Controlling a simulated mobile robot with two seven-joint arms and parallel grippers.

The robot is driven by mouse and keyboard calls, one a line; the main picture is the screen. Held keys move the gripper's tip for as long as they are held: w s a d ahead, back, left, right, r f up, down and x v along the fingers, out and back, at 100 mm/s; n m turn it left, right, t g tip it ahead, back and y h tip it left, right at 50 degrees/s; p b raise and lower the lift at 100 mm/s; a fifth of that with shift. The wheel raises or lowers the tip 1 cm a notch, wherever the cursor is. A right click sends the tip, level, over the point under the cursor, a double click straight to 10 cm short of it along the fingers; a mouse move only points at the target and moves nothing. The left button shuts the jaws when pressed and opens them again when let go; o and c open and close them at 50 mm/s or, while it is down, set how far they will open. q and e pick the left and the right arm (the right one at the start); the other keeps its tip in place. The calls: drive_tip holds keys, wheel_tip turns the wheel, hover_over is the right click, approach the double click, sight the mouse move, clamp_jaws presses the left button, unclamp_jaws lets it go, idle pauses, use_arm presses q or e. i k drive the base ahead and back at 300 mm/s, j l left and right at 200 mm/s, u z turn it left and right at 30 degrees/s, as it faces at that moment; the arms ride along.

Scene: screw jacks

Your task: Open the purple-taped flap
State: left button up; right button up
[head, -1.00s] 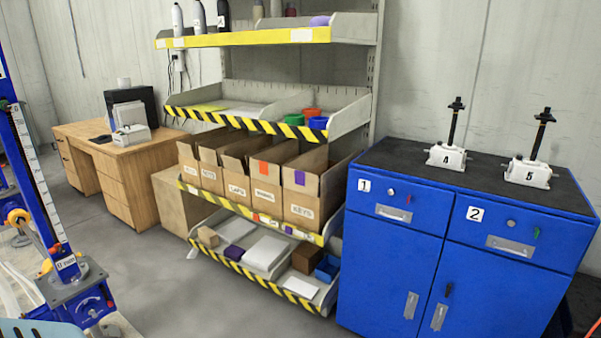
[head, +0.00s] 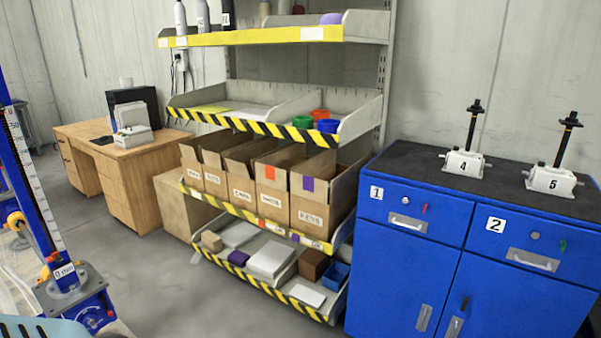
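The purple tape (head: 308,184) is on the upper front of a brown cardboard box (head: 309,205) in the head view. This box stands at the right end of a row of boxes on a rack shelf, and its label reads KEYS. The tape is on the panel facing me; I cannot tell whether its flap is folded down or shut. The box to its left has orange tape (head: 270,174). Neither of my grippers is in view.
The striped shelving rack (head: 262,128) stands in the middle. A blue cabinet (head: 405,265) with two jacks on its top is close to its right. A wooden desk (head: 130,170) stands at the left. Grey floor (head: 200,290) is clear before the rack.

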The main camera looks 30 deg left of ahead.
sight(313, 189)
drive_tip(key=i+j, duration=0.2)
drive_tip(key=j, duration=0.25)
drive_tip(key=i+j, duration=0.25)
drive_tip(key=j, duration=0.2)
drive_tip(key=i+j, duration=0.2)
drive_tip(key=j, duration=0.25)
drive_tip(key=i+j, duration=0.2)
drive_tip(key=j, duration=0.2)
drive_tip(key=i+j, duration=0.25)
drive_tip(key=j, duration=0.2)
drive_tip(key=i+j, duration=0.2)
drive_tip(key=j, duration=0.25)
drive_tip(key=i+j, duration=0.2)
drive_tip(key=j, duration=0.25)
drive_tip(key=i+j, duration=0.2)
drive_tip(key=j, duration=0.25)
